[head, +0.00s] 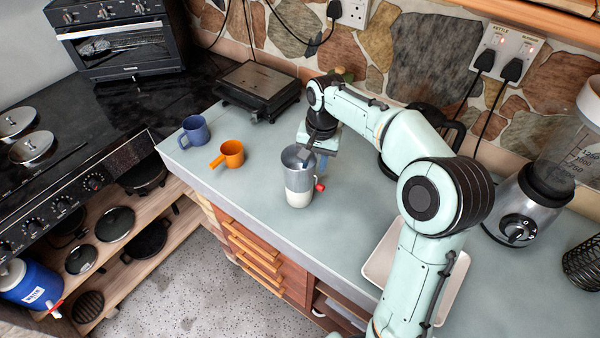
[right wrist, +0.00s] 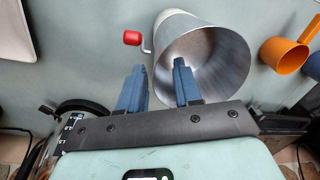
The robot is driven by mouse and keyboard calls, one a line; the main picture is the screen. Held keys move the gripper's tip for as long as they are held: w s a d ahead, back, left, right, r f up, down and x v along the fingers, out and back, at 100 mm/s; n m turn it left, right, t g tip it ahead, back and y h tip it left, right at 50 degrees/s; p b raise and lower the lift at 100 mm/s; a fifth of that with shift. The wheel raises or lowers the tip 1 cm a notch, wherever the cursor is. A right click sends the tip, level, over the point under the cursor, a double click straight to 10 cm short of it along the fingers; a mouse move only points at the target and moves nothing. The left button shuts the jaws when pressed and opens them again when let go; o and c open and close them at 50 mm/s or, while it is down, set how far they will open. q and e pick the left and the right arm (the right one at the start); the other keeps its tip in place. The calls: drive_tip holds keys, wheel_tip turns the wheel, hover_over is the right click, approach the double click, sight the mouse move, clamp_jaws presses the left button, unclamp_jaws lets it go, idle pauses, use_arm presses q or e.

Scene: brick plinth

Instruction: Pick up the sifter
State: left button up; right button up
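The sifter (head: 299,186) is a grey metal cylinder with a pale lower part and a red crank knob (head: 320,187). It stands upright on the counter in the head view. In the right wrist view the sifter (right wrist: 205,60) shows its open mouth, with the red knob to the left. My right gripper (right wrist: 158,68) is open at the sifter's rim. One blue finger overlaps the mouth and the other is outside the wall; I cannot tell how deep they reach. In the head view my right gripper (head: 312,160) is partly hidden. My left gripper is not in view.
An orange mug (head: 231,153) and a blue mug (head: 194,131) stand left of the sifter. A black grill (head: 257,90) is behind, against the stone wall. A pale tray (head: 378,255) and a blender (head: 528,205) are to the right. The counter just before the sifter is clear.

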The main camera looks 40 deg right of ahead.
drive_tip(key=shift+f, duration=1.55)
clamp_jaws()
drive_tip(key=shift+r, duration=0.1)
